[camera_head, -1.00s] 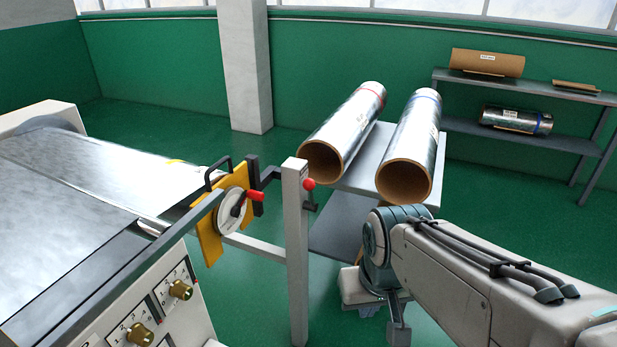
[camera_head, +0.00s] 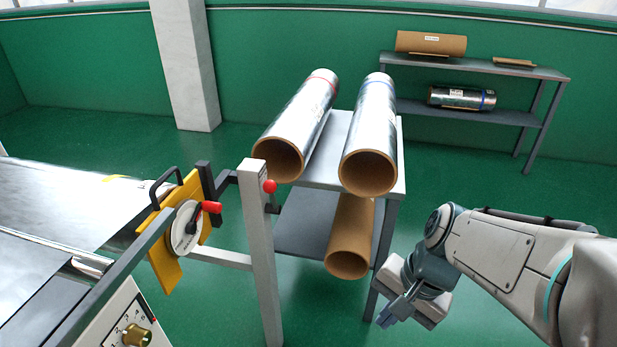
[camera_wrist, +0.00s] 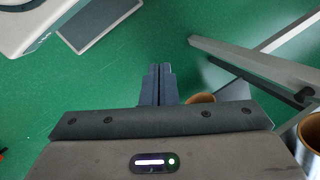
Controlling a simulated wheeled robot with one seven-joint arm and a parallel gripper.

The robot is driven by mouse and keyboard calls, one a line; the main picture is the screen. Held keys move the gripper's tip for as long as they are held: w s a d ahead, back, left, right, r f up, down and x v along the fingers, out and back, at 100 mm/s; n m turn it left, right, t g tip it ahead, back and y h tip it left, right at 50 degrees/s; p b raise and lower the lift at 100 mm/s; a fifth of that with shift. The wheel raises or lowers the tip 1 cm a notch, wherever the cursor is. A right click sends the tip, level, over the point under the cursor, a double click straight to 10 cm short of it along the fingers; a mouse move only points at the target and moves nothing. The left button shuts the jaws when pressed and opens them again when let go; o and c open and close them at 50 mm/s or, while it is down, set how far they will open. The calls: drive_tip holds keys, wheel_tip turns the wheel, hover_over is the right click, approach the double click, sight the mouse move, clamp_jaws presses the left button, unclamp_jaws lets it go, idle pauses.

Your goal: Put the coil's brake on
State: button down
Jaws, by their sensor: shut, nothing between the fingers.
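A white post (camera_head: 262,255) stands beside the machine, with a red ball-tipped lever (camera_head: 270,186) at its top right. Left of it, a yellow plate (camera_head: 166,262) carries a white round dial (camera_head: 185,232) with a red handle (camera_head: 211,207) pointing right. I cannot tell which of these is the coil's brake. My gripper (camera_head: 385,318) is low and right of the post, well apart from both red grips. In the wrist view its fingers (camera_wrist: 158,75) are together, with nothing between them, over green floor. Neither red grip shows clearly there.
A grey two-level table (camera_head: 335,165) bears two foil rolls (camera_head: 300,115) (camera_head: 371,118) with open brown ends; a brown tube (camera_head: 350,240) lies on its lower shelf, near my arm. A shelf rack (camera_head: 475,68) stands at the back wall. Green floor is open behind.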

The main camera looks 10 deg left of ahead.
drive_tip(key=w+a+f+m+g+y+b, duration=0.2)
drive_tip(key=w+a+f+m+y, duration=0.15)
drive_tip(key=a+m+y, duration=0.4)
drive_tip(key=m+t+y+b, duration=0.3)
drive_tip(key=m+t+y, duration=0.5)
drive_tip(key=m, duration=1.5)
approach(273, 198)
drive_tip(key=s+d+r, duration=0.2)
drive_tip(key=s+d, duration=0.3)
drive_tip(key=s, duration=0.3)
drive_tip(key=w+a+r, duration=0.2)
drive_tip(key=w+a, duration=0.5)
drive_tip(key=a, duration=0.4)
drive_tip(key=shift+t+h+b, duration=0.3)
drive_tip(key=shift+h+b, duration=0.05)
drive_tip(key=shift+b, duration=0.1)
drive_tip(key=shift+r+p, duration=0.25)
drive_tip(key=shift+p, duration=0.05)
